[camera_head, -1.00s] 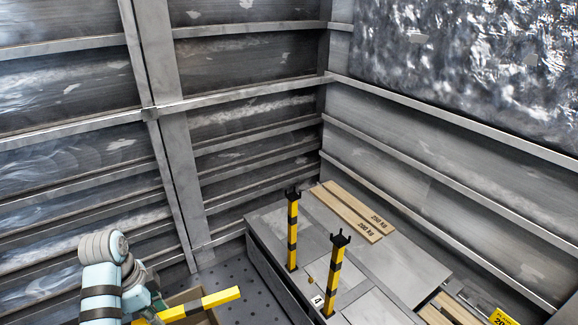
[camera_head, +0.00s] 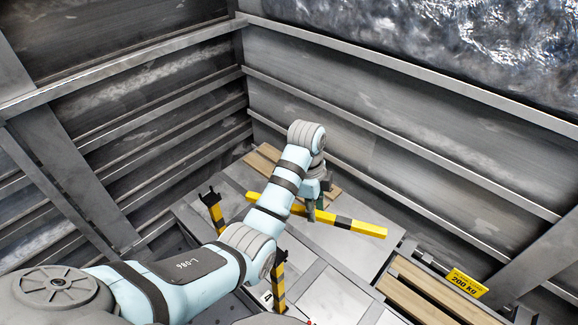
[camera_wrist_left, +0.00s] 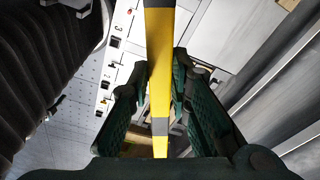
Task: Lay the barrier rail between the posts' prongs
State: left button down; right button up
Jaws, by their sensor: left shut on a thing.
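The barrier rail (camera_head: 360,228), a yellow bar with dark bands, is held above the grey bench on the far side of the posts. My left gripper (camera_head: 312,212) is shut on the rail around its middle. In the left wrist view the rail (camera_wrist_left: 160,95) runs lengthwise between the fingers (camera_wrist_left: 160,72). The left post (camera_head: 214,212), yellow and black with a dark pronged top, stands upright. The right post (camera_head: 278,288) stands nearer, partly hidden by my left arm; its prongs are mostly hidden. The rail is apart from both posts. My right gripper is out of view.
Wooden planks (camera_head: 262,163) lie at the bench's back, partly behind my arm. More slats (camera_head: 430,298) and a yellow 200 kg sign (camera_head: 466,283) are at the right. Ribbed metal walls (camera_head: 400,150) close in the back. The bench top (camera_head: 335,250) is mostly bare.

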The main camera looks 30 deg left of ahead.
pick_arm(q)
jog(key=shift+m, duration=0.9)
jog(key=a+p, duration=0.1)
jog(key=a, duration=0.2)
jog(key=s+a+p, duration=0.1)
jog(key=a, duration=0.2)
jog(key=s+a+r+p, duration=0.1)
jog(key=a, duration=0.2)
jog(key=shift+s+a, duration=0.1)
jog(key=shift+s, duration=0.05)
jog(key=s+a+r+m+p, duration=0.25)
jog(key=s+a, duration=0.25)
jog(key=a, duration=0.4)
jog(key=shift+m+g, duration=0.25)
jog(key=shift+g, duration=0.05)
jog(key=f, duration=0.5)
jog(key=shift+a+f, duration=0.15)
jog(key=shift+a, duration=0.05)
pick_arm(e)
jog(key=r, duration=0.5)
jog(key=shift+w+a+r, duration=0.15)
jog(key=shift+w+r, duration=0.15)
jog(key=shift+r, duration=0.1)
pick_arm(q)
jog(key=shift+w+d, duration=0.1)
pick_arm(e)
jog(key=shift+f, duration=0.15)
